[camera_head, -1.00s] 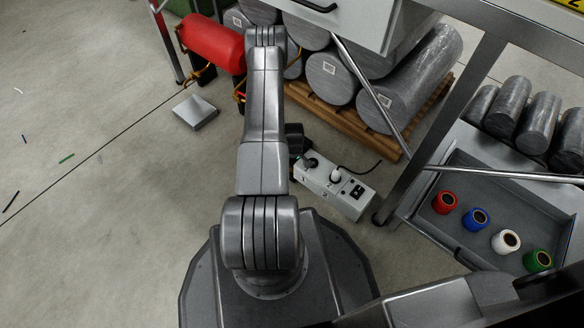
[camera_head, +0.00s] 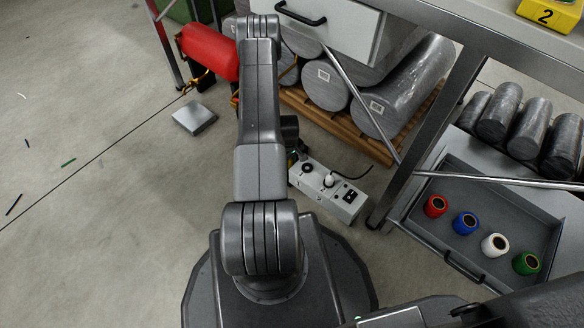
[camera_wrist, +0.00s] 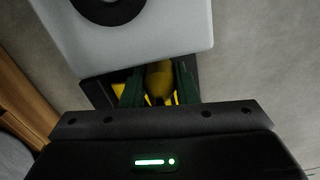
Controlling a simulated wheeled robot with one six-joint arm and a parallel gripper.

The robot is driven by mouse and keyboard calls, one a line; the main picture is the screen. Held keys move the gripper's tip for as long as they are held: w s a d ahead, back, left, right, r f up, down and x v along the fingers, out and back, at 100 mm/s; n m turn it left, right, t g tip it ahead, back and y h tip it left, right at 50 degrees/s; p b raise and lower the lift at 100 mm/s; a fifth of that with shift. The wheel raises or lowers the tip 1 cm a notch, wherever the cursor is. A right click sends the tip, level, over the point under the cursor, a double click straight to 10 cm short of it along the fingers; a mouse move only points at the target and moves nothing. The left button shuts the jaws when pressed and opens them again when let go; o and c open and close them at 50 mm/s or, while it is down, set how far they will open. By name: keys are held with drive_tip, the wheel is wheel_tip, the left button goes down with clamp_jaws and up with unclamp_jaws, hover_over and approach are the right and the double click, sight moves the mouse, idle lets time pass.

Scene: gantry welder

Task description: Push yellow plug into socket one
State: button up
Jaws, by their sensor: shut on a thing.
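The white socket box (camera_head: 340,206) lies on the floor right of my arm in the head view. In the wrist view the box (camera_wrist: 150,42) is close ahead, with a dark round socket (camera_wrist: 108,6) cut off by the top edge. My gripper (camera_wrist: 158,84) has its green fingers shut on the yellow plug (camera_wrist: 159,78), beside the box's edge. Whether the plug touches the box I cannot tell. In the head view my arm mostly hides the gripper.
A steel bench leg (camera_head: 412,165) stands right of the box. An open grey drawer (camera_head: 470,185) with coloured spools is beyond it. Grey rolls on a pallet (camera_head: 375,140) lie behind. A metal block (camera_head: 194,116) is on the floor at left, where the floor is mostly clear.

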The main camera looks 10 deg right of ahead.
drive_tip(key=shift+r+p, duration=1.15)
drive_tip(key=shift+r, duration=2.3)
drive_tip(key=shift+r, duration=0.15)
